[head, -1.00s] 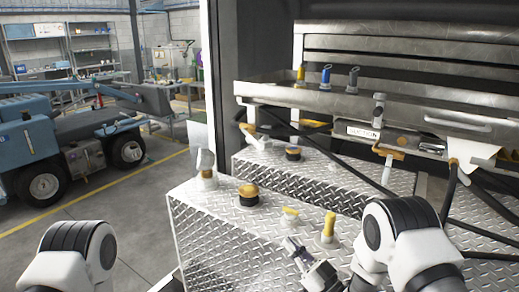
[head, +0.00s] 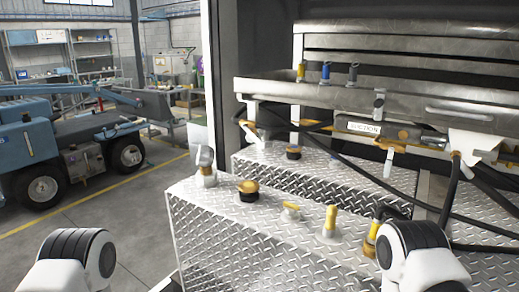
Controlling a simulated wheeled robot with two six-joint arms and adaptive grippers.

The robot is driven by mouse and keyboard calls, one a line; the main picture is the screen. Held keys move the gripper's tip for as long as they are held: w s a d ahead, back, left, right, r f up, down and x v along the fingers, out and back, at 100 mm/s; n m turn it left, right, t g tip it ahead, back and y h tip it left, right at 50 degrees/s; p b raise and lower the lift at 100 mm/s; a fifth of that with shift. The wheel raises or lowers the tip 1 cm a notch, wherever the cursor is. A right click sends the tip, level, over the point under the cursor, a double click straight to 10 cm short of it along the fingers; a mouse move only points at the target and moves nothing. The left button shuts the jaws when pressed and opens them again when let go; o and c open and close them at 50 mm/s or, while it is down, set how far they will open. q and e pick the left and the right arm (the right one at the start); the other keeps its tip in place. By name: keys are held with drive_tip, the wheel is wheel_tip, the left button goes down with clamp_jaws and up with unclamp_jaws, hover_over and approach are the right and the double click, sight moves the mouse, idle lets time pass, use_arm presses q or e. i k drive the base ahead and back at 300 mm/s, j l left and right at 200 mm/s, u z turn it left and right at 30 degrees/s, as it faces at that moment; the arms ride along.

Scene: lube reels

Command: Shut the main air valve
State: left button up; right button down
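Several valves and fittings with yellow parts are in view, and I cannot tell which is the main air valve. A valve with a yellow handle (head: 390,147) sits under the pipe labelled "SUCTION" (head: 358,128). On the near diamond-plate box (head: 240,230) stand a grey fitting (head: 206,168), a yellow-topped black cap (head: 248,191), a small yellow-handled valve (head: 290,210), an upright yellow fitting (head: 330,221) and a yellow fitting with a black hose (head: 371,238). Only links of my two arms show at the bottom edge; both grippers are out of view.
A metal tray (head: 300,92) with yellow, blue and grey nozzles runs above the boxes. Black hoses (head: 480,185) hang at the right. A second diamond-plate box (head: 330,175) lies behind. A blue vehicle (head: 60,150) stands at the left beyond open floor.

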sight(250, 134)
drive_tip(key=i+j, duration=0.3)
drive_tip(key=i, duration=0.15)
drive_tip(key=i+j, duration=0.3)
drive_tip(key=i, duration=0.2)
drive_tip(key=i+j, duration=0.3)
drive_tip(key=i, duration=0.15)
drive_tip(key=i+z, duration=0.05)
